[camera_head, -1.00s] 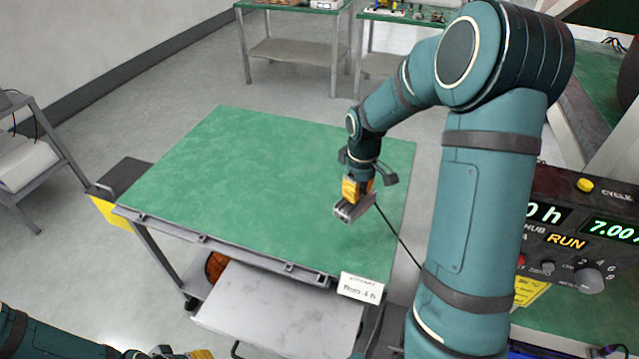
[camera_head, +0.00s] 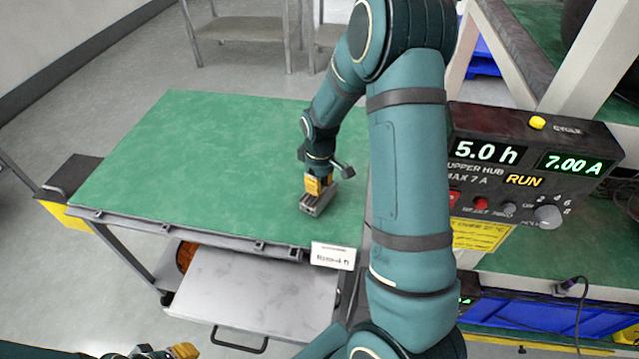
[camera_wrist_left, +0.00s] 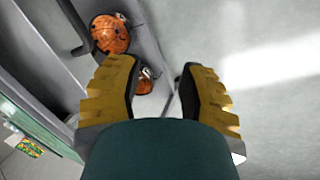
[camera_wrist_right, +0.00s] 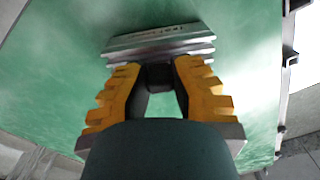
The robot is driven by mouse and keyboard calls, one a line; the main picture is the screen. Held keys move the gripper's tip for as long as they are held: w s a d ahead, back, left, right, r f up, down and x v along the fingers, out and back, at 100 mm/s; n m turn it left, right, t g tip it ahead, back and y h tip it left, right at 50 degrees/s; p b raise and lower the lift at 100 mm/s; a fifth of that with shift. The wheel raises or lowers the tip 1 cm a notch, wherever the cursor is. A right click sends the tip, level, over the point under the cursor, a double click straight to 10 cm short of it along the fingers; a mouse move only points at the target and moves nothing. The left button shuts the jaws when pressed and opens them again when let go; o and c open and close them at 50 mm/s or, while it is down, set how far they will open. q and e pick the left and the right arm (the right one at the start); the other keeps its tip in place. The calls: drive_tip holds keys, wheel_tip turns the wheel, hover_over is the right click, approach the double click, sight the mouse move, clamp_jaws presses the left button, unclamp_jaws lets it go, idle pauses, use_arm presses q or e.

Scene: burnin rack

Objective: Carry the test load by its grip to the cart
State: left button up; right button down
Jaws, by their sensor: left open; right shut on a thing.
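The test load, a small grey ridged metal block (camera_head: 317,204), is in the jaws of my right gripper (camera_head: 319,188). The right wrist view shows the block (camera_wrist_right: 160,45) across the yellow fingertips of the right gripper (camera_wrist_right: 159,75), which are shut on its dark grip (camera_wrist_right: 158,76). The block is over the right part of the cart's green top (camera_head: 210,150); I cannot tell if it touches. My left gripper (camera_wrist_left: 160,88) is open and empty, and in the head view it is partly cut off at the bottom left.
A tester panel (camera_head: 525,165) with lit displays stands right of my right arm. A white label card (camera_head: 332,256) is on the cart's front edge. A grey drawer or shelf (camera_head: 250,290) juts out below. The cart top's left and middle are clear.

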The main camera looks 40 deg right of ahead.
drive_tip(key=shift+f, duration=0.2)
drive_tip(key=c, duration=1)
unclamp_jaws()
drive_tip(key=shift+o, duration=0.2)
drive_tip(key=shift+r, duration=0.15)
drive_tip(key=shift+r, duration=0.25)
wheel_tip(320, 180, up, 12)
drive_tip(key=p, duration=0.2)
drive_tip(key=shift+f+p, duration=0.15)
drive_tip(key=shift+p, duration=0.2)
